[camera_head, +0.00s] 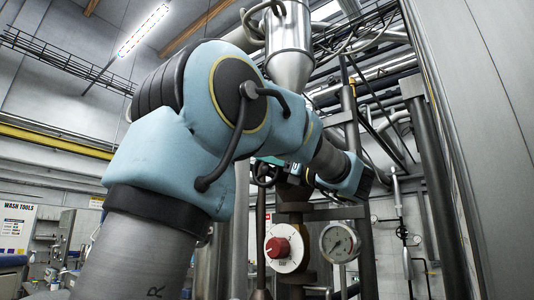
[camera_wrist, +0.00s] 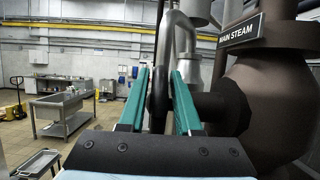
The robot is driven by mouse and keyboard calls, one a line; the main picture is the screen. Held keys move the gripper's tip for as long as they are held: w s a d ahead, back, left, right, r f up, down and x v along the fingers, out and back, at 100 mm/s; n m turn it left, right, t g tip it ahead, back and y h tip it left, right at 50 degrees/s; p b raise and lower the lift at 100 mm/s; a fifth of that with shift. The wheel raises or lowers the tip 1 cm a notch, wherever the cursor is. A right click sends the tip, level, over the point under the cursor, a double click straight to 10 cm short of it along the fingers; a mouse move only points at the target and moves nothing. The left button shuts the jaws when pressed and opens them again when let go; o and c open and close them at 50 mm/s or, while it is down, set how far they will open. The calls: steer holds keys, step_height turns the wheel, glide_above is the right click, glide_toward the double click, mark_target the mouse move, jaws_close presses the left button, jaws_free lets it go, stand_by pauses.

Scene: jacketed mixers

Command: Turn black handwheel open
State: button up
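The black handwheel (camera_wrist: 159,92) stands edge-on between the two green fingers of my gripper (camera_wrist: 160,85) in the wrist view. Its dark hub and stem run right into a big brown valve body (camera_wrist: 268,90) with a "MAIN STEAM" sign. The fingers lie on either side of the rim, close to it; I cannot tell whether they press on it. In the head view a small dark handwheel (camera_head: 265,173) shows partly behind my arm, left of the brown valve column. My gripper there is mostly hidden by the arm.
Below the valve in the head view are a red knob on a white dial (camera_head: 286,248) and a round gauge (camera_head: 340,242). A grey wall or tank (camera_head: 480,120) closes the right side. The wrist view shows a metal table (camera_wrist: 58,112) and open floor at left.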

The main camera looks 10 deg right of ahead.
steer(key=shift+w+a+r, duration=0.2)
steer(key=shift+w+a, duration=0.15)
jaws_close()
stand_by(0.3)
